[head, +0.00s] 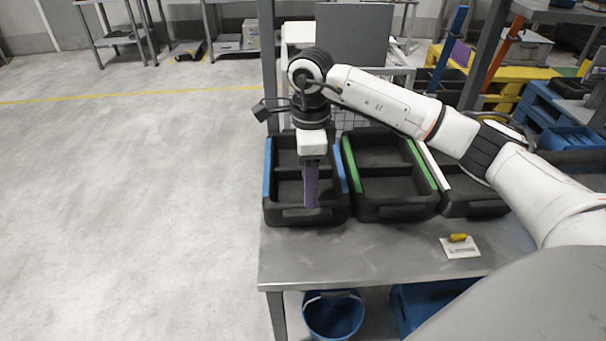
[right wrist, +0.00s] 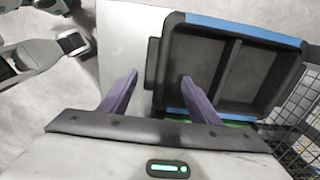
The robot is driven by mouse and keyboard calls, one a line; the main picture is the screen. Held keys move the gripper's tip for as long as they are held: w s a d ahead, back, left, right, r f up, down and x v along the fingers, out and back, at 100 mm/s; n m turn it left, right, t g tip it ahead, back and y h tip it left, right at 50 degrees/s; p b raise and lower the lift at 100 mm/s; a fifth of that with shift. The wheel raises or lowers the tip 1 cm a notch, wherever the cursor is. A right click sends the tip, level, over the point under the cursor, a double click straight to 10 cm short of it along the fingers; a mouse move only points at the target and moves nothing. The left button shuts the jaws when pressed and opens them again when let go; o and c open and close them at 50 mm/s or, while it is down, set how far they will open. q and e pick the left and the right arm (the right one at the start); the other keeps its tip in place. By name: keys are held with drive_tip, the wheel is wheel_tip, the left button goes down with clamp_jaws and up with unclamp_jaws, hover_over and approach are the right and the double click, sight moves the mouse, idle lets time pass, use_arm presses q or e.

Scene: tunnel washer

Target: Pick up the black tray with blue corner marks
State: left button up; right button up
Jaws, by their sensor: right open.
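The black tray with blue marks (head: 306,216) is the leftmost of three trays on the steel table. It is empty, with a divider across it and blue strips along two opposite sides. It also shows in the right wrist view (right wrist: 290,70), with a dark handle on its left side. My right gripper (head: 311,205) points down over the tray near its front wall. Contact cannot be told. My left gripper is not in view.
A black tray with green strips (head: 395,211) stands close at the right, then one with a white strip (head: 475,208). A white plate with a yellow piece (head: 460,247) lies on the steel table (head: 350,258). A blue bucket (head: 333,316) is below. The left floor is clear.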

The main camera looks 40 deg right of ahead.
drive_tip(key=f, duration=0.3)
drive_tip(key=f+p, duration=0.1)
drive_tip(key=f, duration=0.1)
drive_tip(key=shift+s+a+f, duration=0.1)
drive_tip(key=shift+s+a, duration=0.1)
drive_tip(key=shift+a, duration=0.2)
drive_tip(key=c, duration=1.4)
drive_tip(key=shift+o, duration=0.2)
